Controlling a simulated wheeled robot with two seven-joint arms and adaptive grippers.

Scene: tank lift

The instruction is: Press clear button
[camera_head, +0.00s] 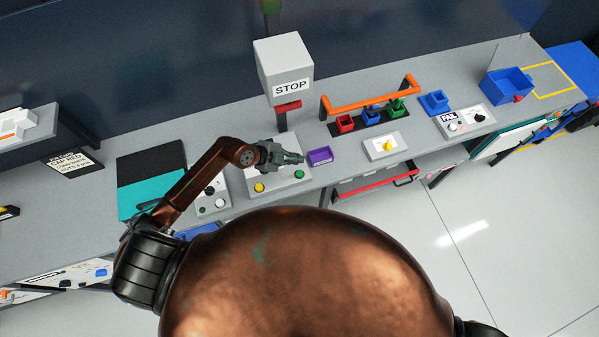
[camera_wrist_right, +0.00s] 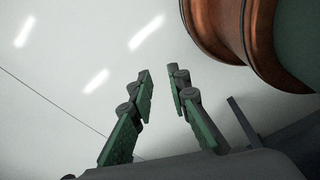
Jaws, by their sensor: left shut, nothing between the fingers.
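My left gripper (camera_head: 298,158) is shut and empty, above the right part of a light grey control panel (camera_head: 280,181) in the head view. The panel has a yellow button (camera_head: 259,188) and a green button (camera_head: 299,174). The gripper hides part of the panel's far side. No label reading clear is legible, so I cannot tell which button it names. My right gripper (camera_wrist_right: 160,77) shows in the right wrist view, with a gap between its fingers and nothing in it, over bare floor.
A STOP box (camera_head: 286,67) on a post stands behind the panel. A purple bin (camera_head: 320,156) sits right of the left gripper. A knob panel (camera_head: 210,197) lies to the left. An orange rail (camera_head: 370,94) and a yellow-switch box (camera_head: 386,146) stand further right.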

